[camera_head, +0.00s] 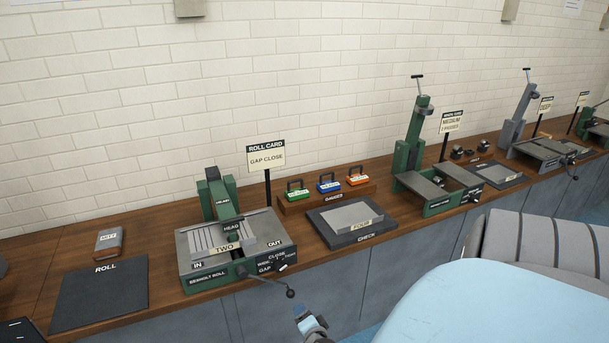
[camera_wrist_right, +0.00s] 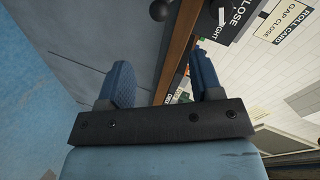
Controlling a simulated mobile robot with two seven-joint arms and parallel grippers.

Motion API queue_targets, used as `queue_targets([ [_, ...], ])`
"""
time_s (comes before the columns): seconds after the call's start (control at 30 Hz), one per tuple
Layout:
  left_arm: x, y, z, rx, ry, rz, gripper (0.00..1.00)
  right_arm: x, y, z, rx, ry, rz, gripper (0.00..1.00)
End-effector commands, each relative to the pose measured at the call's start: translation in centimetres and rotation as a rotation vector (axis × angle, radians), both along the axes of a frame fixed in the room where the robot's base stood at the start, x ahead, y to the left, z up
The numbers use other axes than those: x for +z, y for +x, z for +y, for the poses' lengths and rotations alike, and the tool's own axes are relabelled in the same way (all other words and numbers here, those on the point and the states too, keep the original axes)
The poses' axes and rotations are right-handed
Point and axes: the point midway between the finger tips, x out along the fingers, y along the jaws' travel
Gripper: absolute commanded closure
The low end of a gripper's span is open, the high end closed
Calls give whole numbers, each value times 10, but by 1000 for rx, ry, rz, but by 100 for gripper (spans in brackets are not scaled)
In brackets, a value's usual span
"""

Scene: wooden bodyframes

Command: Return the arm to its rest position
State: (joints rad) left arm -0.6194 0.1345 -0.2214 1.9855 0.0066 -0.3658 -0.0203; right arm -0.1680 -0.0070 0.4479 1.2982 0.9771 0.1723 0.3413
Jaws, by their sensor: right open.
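My right gripper (camera_head: 310,322) is low in the head view, in front of the bench's cabinet face and below the crank handle of the green and grey roll machine (camera_head: 240,273). In the right wrist view the two blue fingers of this gripper (camera_wrist_right: 160,62) stand apart with nothing between them. The gripper touches nothing that I can see. My left gripper is in neither view.
A plate labelled TWO (camera_head: 222,247) lies in the roll machine. A plate labelled FOUR (camera_head: 352,217) lies on the dark CHECK pad (camera_head: 328,234). The dark ROLL mat (camera_head: 95,298) is bare. The crank knob (camera_head: 290,293) sticks out past the bench's front edge.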

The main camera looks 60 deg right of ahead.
Motion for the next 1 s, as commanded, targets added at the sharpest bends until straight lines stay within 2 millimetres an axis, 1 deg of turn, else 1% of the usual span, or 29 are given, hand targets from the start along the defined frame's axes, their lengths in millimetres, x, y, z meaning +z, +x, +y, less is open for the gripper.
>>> queue_targets([
  [0.57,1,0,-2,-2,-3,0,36,0,0,0,1,0,-1,41],
  [0.67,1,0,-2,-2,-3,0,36,5,2,8,48,-30,17,41],
  [0.73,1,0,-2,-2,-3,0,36,14,5,28,151,-101,58,41],
  [0.77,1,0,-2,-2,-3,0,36,19,6,41,214,-144,82,41],
  [0.87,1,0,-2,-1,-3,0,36,36,3,102,476,-327,183,41],
  [0.9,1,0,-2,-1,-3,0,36,42,-2,131,587,-409,223,41],
  [0.97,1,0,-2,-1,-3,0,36,52,-14,175,746,-534,279,41],
  [1.0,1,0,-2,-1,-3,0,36,58,-24,202,841,-612,311,41],
])
